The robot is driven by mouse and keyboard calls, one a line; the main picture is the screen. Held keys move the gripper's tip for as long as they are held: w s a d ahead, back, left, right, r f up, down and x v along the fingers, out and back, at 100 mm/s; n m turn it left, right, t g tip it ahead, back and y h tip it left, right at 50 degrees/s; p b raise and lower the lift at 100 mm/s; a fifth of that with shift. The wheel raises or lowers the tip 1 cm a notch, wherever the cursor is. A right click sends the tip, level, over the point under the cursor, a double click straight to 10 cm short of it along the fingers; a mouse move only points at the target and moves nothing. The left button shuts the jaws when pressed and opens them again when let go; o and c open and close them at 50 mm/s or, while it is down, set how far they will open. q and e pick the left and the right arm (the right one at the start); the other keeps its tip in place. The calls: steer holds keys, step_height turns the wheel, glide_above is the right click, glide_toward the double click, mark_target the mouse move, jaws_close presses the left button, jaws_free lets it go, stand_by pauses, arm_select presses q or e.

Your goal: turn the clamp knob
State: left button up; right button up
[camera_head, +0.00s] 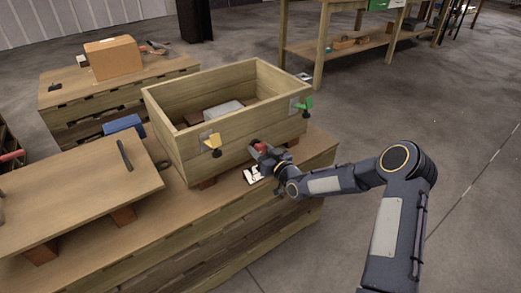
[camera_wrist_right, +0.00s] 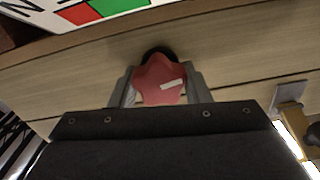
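A red clamp knob (camera_wrist_right: 160,82) with a small white mark sits on the front wall of an open wooden box (camera_head: 180,150). In the head view the red knob (camera_head: 261,147) is partly hidden by my right gripper (camera_head: 264,153). In the wrist view the grey fingers of my right gripper (camera_wrist_right: 160,88) lie along both sides of the red knob, with no clear gap. A green knob (camera_head: 303,107) is at the box's right corner. My left gripper is not in view.
A white card (camera_head: 253,174) with red and green fields (camera_wrist_right: 90,12) lies below the red knob. A grey block (camera_head: 223,109) is inside the box. A raised board (camera_head: 80,190) with a black handle (camera_head: 124,154) stands at left. The floor at right is clear.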

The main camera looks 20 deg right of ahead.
steer(key=c, duration=0.3)
steer(key=m+b, duration=0.3)
steer(key=shift+f, duration=0.25)
steer(key=m+b, duration=0.2)
steer(key=m, duration=0.1)
steer(key=shift+m, duration=0.3)
steer(key=m+b, duration=0.3)
steer(key=m, duration=0.2)
steer(key=shift+d, duration=0.1)
steer(key=m+b, duration=0.2)
steer(key=m, duration=0.3)
steer(key=shift+r, duration=0.1)
